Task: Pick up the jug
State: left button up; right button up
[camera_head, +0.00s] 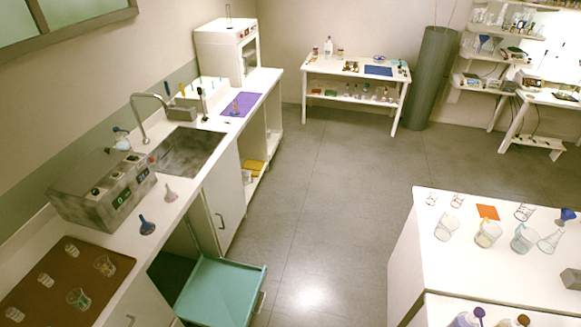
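I cannot tell for certain which vessel is the jug. On the white table at the right stand several clear glass vessels: a clear beaker (447,228), a beaker with a yellowish tint (488,234), a beaker with a bluish tint (524,238) and a conical flask (550,241). More small beakers stand on a brown mat at the lower left, one with green in it (78,298). Neither of my grippers is in view.
A counter with a sink (187,152) and a grey device (103,189) runs along the left. A teal drawer (222,291) stands open below it, jutting into the floor space. Grey floor (340,200) lies clear in the middle. A white shelf table (352,80) stands at the back.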

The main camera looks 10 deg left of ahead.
aim_at(245, 176)
jog(key=z, duration=0.1)
jog(key=i, duration=5.95)
jog(key=u, duration=3.45)
jog(key=i, duration=0.55)
